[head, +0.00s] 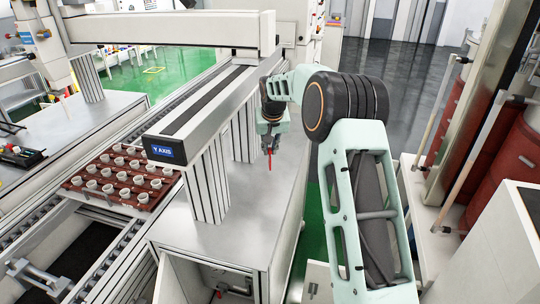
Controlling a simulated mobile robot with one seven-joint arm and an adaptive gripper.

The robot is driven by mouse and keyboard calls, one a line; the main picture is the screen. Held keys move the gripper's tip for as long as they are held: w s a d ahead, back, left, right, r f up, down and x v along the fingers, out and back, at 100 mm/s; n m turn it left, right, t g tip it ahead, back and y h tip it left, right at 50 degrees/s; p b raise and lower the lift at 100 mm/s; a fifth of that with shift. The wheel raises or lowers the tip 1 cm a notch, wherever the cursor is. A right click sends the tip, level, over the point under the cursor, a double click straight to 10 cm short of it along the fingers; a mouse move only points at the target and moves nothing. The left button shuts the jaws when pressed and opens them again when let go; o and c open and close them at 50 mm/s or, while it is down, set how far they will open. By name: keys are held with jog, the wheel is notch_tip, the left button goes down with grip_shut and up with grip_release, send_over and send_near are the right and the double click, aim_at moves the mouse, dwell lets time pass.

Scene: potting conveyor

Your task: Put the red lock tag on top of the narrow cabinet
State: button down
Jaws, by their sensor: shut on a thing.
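My gripper (270,148) is shut on the red lock tag (270,162), a thin red strip that hangs below the fingertips. The gripper points down over the bare metal top of a long grey cabinet (225,240), to the right of the gantry posts. The tag looks clear of the surface, but the exact gap cannot be told. I cannot tell for sure which cabinet is the narrow one.
The AXIS gantry beam (210,105) and its ribbed posts (208,185) stand just left of my gripper. A red-brown tray (75,182) of small white cups lies further left. A white cabinet (490,250) stands at the lower right.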

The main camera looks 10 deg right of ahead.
aim_at(270, 151)
jog(key=shift+w+d+f, duration=0.1)
jog(key=shift+w+f, duration=0.05)
jog(key=shift+f, duration=1.55)
jog(key=shift+f, duration=0.15)
jog(key=c, duration=2)
grip_release()
jog(key=shift+r, duration=0.3)
jog(key=v, duration=1.1)
jog(key=shift+s+r+b, duration=0.3)
